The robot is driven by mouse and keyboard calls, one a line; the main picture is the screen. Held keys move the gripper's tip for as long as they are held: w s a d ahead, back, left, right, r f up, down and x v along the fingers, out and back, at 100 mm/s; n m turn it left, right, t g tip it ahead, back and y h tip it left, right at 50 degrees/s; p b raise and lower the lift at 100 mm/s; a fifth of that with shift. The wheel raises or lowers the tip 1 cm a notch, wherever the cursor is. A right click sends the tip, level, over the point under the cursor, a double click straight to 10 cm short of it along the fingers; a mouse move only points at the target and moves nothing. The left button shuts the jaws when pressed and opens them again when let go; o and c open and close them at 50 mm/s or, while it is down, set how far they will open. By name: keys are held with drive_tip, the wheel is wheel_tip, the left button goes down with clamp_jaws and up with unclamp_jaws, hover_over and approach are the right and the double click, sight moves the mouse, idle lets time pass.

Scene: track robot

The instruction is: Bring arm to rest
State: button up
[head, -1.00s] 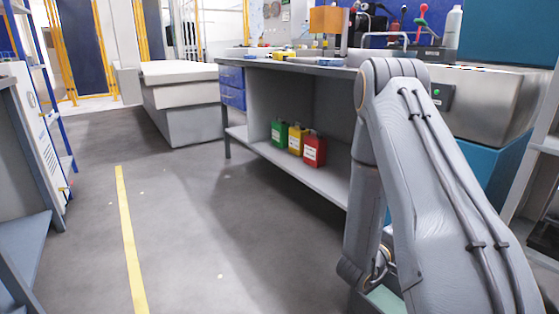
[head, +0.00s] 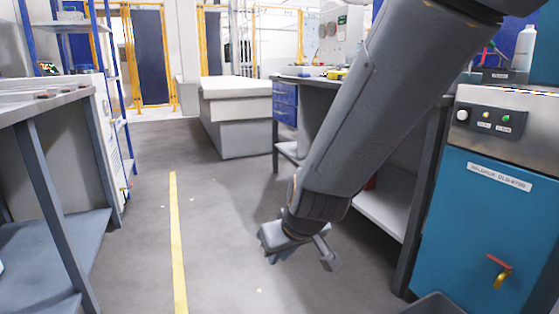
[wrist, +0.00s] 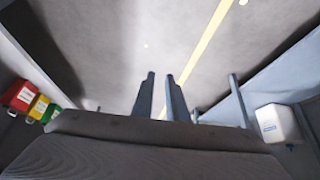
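My arm (head: 375,95) reaches from the upper right of the head view down to the lower middle. My gripper (head: 300,256) hangs at its end, pointing down over the grey floor, its two fingers apart with nothing between them. In the wrist view my gripper (wrist: 161,95) shows two dark fingers with a gap and bare floor beyond. My arm covers part of the workbench behind it in the head view.
A grey bench (head: 25,108) stands left, a workbench with blue drawers (head: 285,104) beyond my arm, and a teal cabinet (head: 480,225) right. Floor around the yellow line (head: 177,240) is clear.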

drive_tip(key=s+a+r+n+g+h, duration=0.1)
drive_tip(key=s+r+g, duration=0.2)
drive_tip(key=s, duration=0.9)
drive_tip(key=s+r+g, duration=0.3)
drive_tip(key=s, duration=0.9)
drive_tip(key=d+r+m+h+p, duration=0.1)
drive_tip(key=d+r+m+p, duration=0.2)
drive_tip(key=d+r+p, duration=0.7)
drive_tip(key=d+r+m+p, duration=0.3)
drive_tip(key=d+r+p, duration=0.7)
drive_tip(key=r+p, duration=0.7)
drive_tip(key=p, duration=1)
drive_tip(key=shift+w+r+h, duration=0.3)
drive_tip(key=shift+r+h, duration=0.05)
drive_tip(key=shift+h, duration=0.05)
drive_tip(key=shift+d, duration=0.1)
